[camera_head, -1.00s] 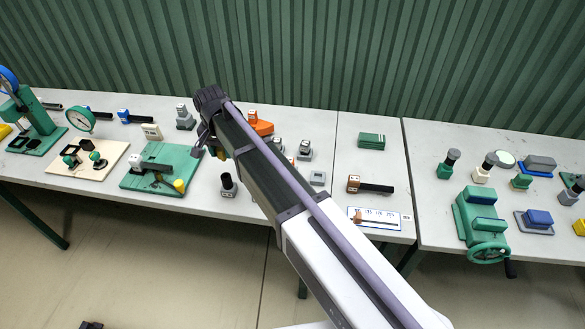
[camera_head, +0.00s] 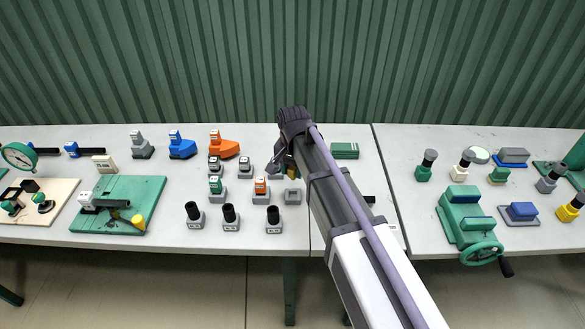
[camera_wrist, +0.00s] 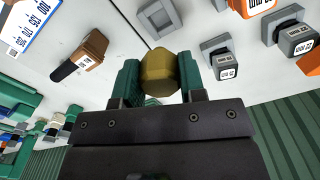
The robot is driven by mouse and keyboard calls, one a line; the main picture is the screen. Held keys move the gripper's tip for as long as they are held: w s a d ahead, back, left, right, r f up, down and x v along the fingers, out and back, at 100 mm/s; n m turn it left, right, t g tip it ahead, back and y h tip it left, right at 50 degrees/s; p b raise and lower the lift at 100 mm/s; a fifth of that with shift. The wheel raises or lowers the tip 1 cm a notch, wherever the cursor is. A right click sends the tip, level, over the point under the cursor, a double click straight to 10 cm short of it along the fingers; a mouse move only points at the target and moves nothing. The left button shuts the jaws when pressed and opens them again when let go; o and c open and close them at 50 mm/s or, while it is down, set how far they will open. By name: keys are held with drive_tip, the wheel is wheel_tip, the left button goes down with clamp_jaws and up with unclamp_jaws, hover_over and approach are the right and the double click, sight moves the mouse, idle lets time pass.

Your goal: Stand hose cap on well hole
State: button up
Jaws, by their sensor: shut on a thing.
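The hose cap (camera_wrist: 159,72), a brass-yellow rounded piece, sits between the two green fingers of my gripper (camera_wrist: 160,82) in the wrist view. My gripper is shut on it. In the head view my gripper (camera_head: 286,166) hangs above the table, just behind a small grey square block with a square recess (camera_head: 293,197), apparently the well hole. In the wrist view this block (camera_wrist: 158,16) lies beyond the cap, at top centre, apart from it. Its recess looks empty. The cap is mostly hidden behind my wrist in the head view.
Several labelled grey-based blocks stand close left of the recessed block, including an orange-topped one (camera_head: 261,188) and a black cylinder (camera_head: 274,218). A green box (camera_head: 344,151) lies right of my arm. A green board (camera_head: 118,204) with a pipe lies further left.

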wheel_tip(320, 180, down, 8)
drive_tip(key=b, duration=0.7)
drive_tip(key=shift+r, duration=0.25)
drive_tip(key=shift+f+b, duration=0.55)
drive_tip(key=shift+b, duration=0.25)
idle(0.7)
drive_tip(key=o, duration=1.1)
drive_tip(key=shift+r, duration=0.1)
drive_tip(key=shift+r+p, duration=3.95)
drive_tip(key=shift+p, duration=0.1)
